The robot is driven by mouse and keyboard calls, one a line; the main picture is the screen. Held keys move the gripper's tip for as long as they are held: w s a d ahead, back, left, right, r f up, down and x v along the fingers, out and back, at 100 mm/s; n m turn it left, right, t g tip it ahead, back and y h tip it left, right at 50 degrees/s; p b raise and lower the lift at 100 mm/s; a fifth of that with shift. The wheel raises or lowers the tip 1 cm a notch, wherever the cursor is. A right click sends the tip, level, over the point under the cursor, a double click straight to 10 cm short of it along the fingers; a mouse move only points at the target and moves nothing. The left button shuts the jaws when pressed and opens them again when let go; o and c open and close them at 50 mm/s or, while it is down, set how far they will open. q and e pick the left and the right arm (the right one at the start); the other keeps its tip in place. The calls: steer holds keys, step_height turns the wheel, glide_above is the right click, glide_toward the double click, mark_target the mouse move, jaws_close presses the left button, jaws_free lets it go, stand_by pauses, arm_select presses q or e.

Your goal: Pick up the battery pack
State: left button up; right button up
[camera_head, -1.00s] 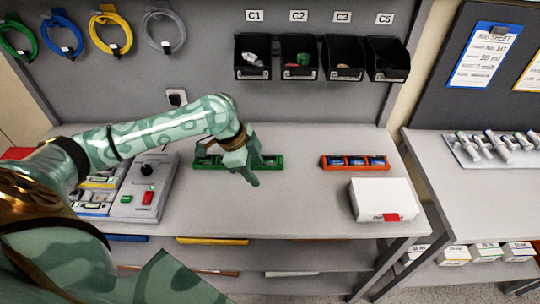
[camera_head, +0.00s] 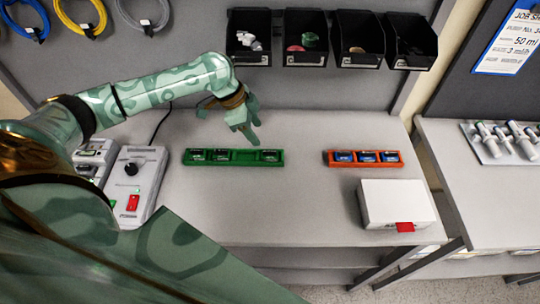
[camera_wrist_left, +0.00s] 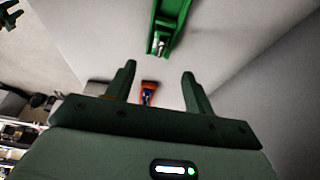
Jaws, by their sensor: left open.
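A green tray (camera_head: 244,160) lies on the bench and holds dark battery packs (camera_head: 197,155), with an empty slot right of its middle. An orange tray (camera_head: 327,158) to the right holds blue-topped packs (camera_head: 367,157). My left gripper (camera_head: 243,125) is open and empty, and shows just above the green tray in the head view; its height over the bench is hard to tell. In the left wrist view its two fingers (camera_wrist_left: 159,76) stand apart, with the orange tray (camera_wrist_left: 149,85) seen between them and the green tray (camera_wrist_left: 165,14) at the top. My right gripper is not in view.
A grey device (camera_head: 135,185) with a black knob and red switch stands left of the green tray. A white box (camera_head: 397,203) with a red tab stands at the right. Black bins (camera_head: 305,38) hang on the back panel.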

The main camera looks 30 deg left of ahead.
arm_select(q)
glide_above(269, 151)
steer(key=s+a, duration=0.1)
steer(key=a, duration=0.1)
step_height(269, 151, down, 4)
steer(key=shift+f+b, duration=0.15)
steer(key=shift+b, duration=0.25)
steer(key=b+x, duration=0.1)
steer(key=x, duration=0.3)
steer(key=shift+w+d+f, duration=0.1)
steer(key=shift+f, duration=0.35)
steer(key=c, duration=1)
steer(key=shift+c, duration=0.6)
steer(key=shift+r, duration=0.15)
